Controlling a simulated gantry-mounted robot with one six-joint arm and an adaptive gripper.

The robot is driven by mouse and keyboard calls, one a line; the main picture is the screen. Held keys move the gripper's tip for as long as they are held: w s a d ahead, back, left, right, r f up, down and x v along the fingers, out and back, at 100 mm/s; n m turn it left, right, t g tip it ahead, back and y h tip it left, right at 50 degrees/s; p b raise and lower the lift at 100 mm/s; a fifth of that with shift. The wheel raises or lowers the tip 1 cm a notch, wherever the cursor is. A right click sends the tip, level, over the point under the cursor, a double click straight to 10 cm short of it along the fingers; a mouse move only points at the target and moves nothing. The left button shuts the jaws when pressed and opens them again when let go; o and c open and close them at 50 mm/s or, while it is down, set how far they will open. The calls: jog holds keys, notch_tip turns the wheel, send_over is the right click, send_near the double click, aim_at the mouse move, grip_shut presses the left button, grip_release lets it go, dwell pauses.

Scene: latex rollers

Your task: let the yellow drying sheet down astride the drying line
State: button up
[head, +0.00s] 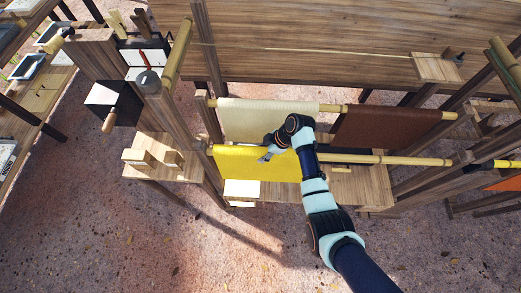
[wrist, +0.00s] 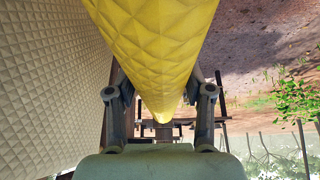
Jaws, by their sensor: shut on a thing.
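The yellow drying sheet (head: 235,163) hangs folded at the left part of the front bamboo drying line (head: 385,160). The line shows bare to the right of my arm. My gripper (head: 268,153) is at the sheet's upper edge, shut on it. In the wrist view the quilted yellow sheet (wrist: 155,40) runs as a rounded fold between my two fingers (wrist: 160,100). The sheet hides any pole beneath it, so I cannot tell whether its fold rests on the line or is just above it.
Behind hang a cream sheet (head: 250,120) and a brown sheet (head: 385,128) on a rear pole. The cream sheet (wrist: 45,80) is close on the left in the wrist view. A wooden post (head: 207,50) rises at the back left. Open ground (head: 130,240) lies in front.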

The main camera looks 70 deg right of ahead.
notch_tip(320, 180, up, 27)
jog(key=p, duration=1.8)
jog(key=shift+w, duration=0.1)
